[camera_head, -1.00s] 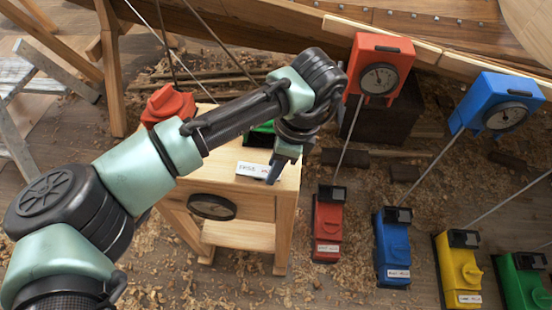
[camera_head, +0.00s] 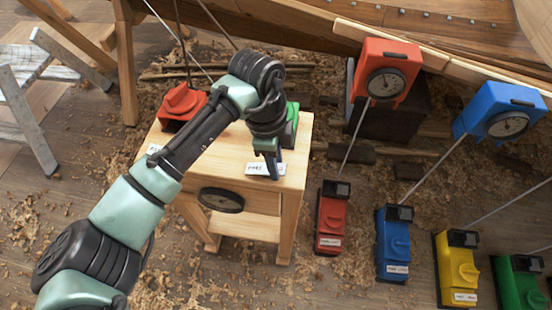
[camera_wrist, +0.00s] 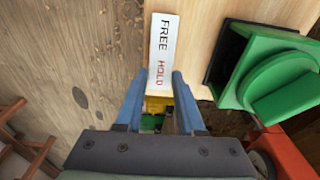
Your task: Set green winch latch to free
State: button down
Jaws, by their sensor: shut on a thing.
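The green winch (camera_head: 291,125) sits on the wooden bench, partly hidden behind my arm. It also shows at the right of the wrist view (camera_wrist: 270,75). A white label (camera_wrist: 162,52) reading FREE and HOLD lies by it; the label also shows in the head view (camera_head: 256,169). My gripper (camera_wrist: 158,95) has its blue fingers at the label's HOLD end in the wrist view. A small yellow piece (camera_wrist: 158,104) with green below shows between them, seemingly the latch, mostly hidden. In the head view my gripper (camera_head: 271,168) is in front of the label.
A red winch (camera_head: 183,102) stands on the bench's left part. A dark round disc (camera_head: 220,200) is on the bench front. Red (camera_head: 331,222), blue (camera_head: 393,245), yellow (camera_head: 457,268) and green (camera_head: 520,283) boxes stand on the shaving-strewn floor at right. The hull is behind.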

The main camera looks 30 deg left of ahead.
jog(key=c, duration=0.5)
grip_release()
jog(key=r, duration=0.4)
jog(key=a+r, duration=0.1)
jog(key=r, duration=0.3)
jog(key=r+p, duration=0.1)
jog(key=r, duration=0.4)
jog(key=shift+s+a, duration=0.2)
jog(key=shift+s, duration=0.05)
